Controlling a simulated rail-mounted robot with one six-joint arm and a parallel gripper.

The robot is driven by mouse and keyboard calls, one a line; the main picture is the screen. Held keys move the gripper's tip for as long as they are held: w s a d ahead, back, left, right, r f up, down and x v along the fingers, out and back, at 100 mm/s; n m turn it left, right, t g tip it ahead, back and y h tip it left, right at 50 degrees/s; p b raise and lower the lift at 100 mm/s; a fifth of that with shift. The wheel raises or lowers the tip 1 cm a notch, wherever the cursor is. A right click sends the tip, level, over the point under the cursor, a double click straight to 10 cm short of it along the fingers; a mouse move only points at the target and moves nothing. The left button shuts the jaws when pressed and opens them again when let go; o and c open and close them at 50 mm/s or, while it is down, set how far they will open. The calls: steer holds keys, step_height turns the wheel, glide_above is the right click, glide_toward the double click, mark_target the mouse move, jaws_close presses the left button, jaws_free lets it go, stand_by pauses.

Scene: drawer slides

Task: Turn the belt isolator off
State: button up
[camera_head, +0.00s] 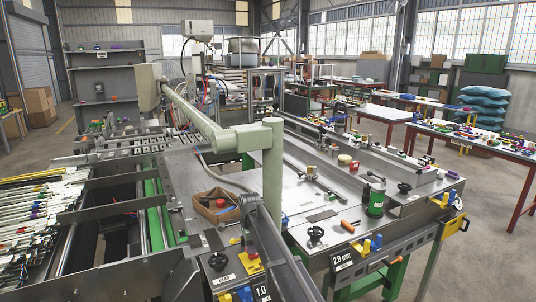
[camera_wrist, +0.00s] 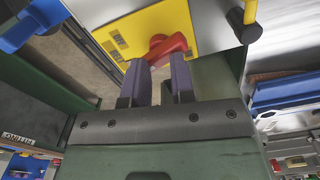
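In the wrist view a yellow plate (camera_wrist: 192,28) carries a red rotary knob (camera_wrist: 170,46), which I take for the belt isolator. The knob's grip lies slanted, and small dark-lettered labels (camera_wrist: 118,44) sit to its left. My gripper (camera_wrist: 158,70) is open, with its two dark purple fingers apart. The fingertips are at the knob's lower edge, with part of the knob showing between them. I cannot tell whether they touch it. In the head view I cannot make out my gripper's fingers; the arm's lower end is at the near bench.
In the wrist view a black handle (camera_wrist: 243,25) stands right of the plate and a blue part (camera_wrist: 35,25) at upper left.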

steer(key=shift+o, duration=1.2)
step_height(320, 180, up, 6)
steer(key=p, duration=0.6)
steer(key=shift+r, duration=0.2)
steer(key=shift+f, duration=0.2)
